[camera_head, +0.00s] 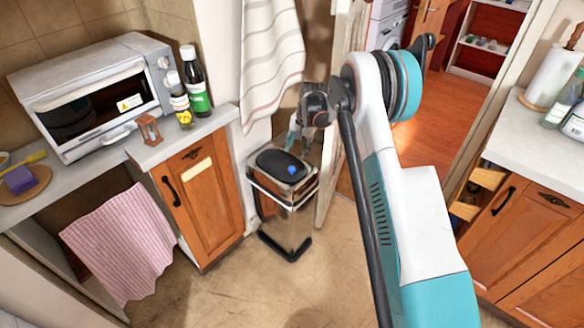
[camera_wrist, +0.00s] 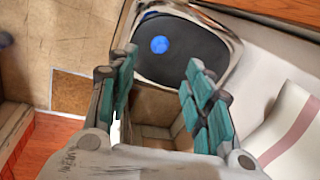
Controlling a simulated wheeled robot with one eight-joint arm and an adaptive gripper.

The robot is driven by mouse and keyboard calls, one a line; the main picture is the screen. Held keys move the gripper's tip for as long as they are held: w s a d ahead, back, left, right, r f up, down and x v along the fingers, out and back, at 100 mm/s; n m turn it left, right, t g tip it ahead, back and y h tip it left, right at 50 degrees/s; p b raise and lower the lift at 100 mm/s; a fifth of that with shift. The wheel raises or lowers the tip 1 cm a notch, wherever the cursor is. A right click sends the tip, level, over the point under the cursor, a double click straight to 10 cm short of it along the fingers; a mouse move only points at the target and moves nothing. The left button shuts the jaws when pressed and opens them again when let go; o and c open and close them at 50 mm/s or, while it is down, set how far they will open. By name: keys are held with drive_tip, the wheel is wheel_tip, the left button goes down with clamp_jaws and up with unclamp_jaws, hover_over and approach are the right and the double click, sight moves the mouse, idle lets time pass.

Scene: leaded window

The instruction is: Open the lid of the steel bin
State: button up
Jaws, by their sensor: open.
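The steel bin (camera_head: 288,222) stands on the floor between the wooden cabinet and the doorway. Its dark oval lid (camera_head: 282,166) has a blue spot on it and lies closed in the steel rim. In the wrist view the lid (camera_wrist: 185,48) shows at the top, beyond the fingertips. My gripper (camera_head: 300,140) is above the back of the bin, near the wall. In the wrist view my gripper (camera_wrist: 160,65) has its teal fingers spread apart with nothing between them. Whether any finger touches the bin cannot be told.
A wooden cabinet (camera_head: 200,195) stands left of the bin, with a toaster oven (camera_head: 95,95) and bottles on its counter. A striped towel (camera_head: 270,60) hangs on the wall behind. An open door edge (camera_head: 330,180) stands just right of the bin. Floor in front is clear.

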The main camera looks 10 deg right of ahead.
sight(292, 167)
drive_tip(key=f+b, duration=0.1)
drive_tip(key=f, duration=0.3)
drive_tip(key=w+a+f+b, duration=0.1)
drive_tip(key=f, duration=0.2)
drive_tip(key=f+b, duration=0.2)
drive_tip(key=f, duration=0.2)
drive_tip(key=shift+w+a+f, duration=0.3)
drive_tip(key=shift+a, duration=0.05)
clamp_jaws()
